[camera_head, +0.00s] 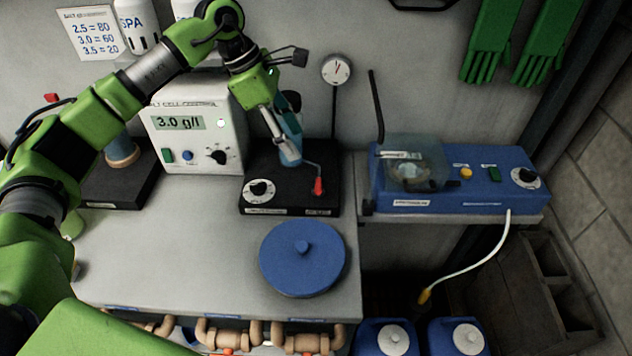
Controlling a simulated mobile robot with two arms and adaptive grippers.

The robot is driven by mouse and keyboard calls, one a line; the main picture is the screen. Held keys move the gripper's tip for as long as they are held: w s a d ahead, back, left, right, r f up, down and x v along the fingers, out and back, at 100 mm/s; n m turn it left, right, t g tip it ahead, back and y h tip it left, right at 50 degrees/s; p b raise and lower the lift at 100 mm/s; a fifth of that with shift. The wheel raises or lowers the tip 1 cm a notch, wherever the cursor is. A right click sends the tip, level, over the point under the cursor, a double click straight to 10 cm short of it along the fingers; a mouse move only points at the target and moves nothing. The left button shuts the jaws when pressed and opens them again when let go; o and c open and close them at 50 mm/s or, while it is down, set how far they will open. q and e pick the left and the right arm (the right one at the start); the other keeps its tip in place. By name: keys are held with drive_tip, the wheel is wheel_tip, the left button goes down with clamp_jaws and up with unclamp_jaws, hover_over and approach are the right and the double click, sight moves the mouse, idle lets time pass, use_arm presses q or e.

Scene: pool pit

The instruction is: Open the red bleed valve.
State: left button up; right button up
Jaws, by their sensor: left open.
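A small red valve handle (318,186) stands at the right of a black dosing unit (290,198), at the end of a thin bent pipe. The unit has a dial (259,190) at its front left. A light blue cylinder (289,150) rises from the unit, partly hidden by my left gripper. My left gripper (283,132) is open, pointing down in front of the cylinder, above and left of the red handle, and apart from the handle. Whether its fingers touch the cylinder I cannot tell. My right gripper is not in view.
A white controller (195,142) reading 3.0 g/l stands behind left. Another black unit (112,186) is partly hidden by my left arm. A blue round lid (302,258) lies at the counter front. A blue device (455,185) stands right. Pipes (232,334) run below the counter edge.

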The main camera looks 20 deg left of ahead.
use_arm(q)
drive_tip(key=p, duration=0.4)
approach(317, 183)
drive_tip(key=x, duration=0.6)
drive_tip(key=shift+d+f, duration=0.2)
drive_tip(key=shift+f, duration=0.15)
drive_tip(key=shift+x, duration=0.75)
drive_tip(key=c, duration=1.1)
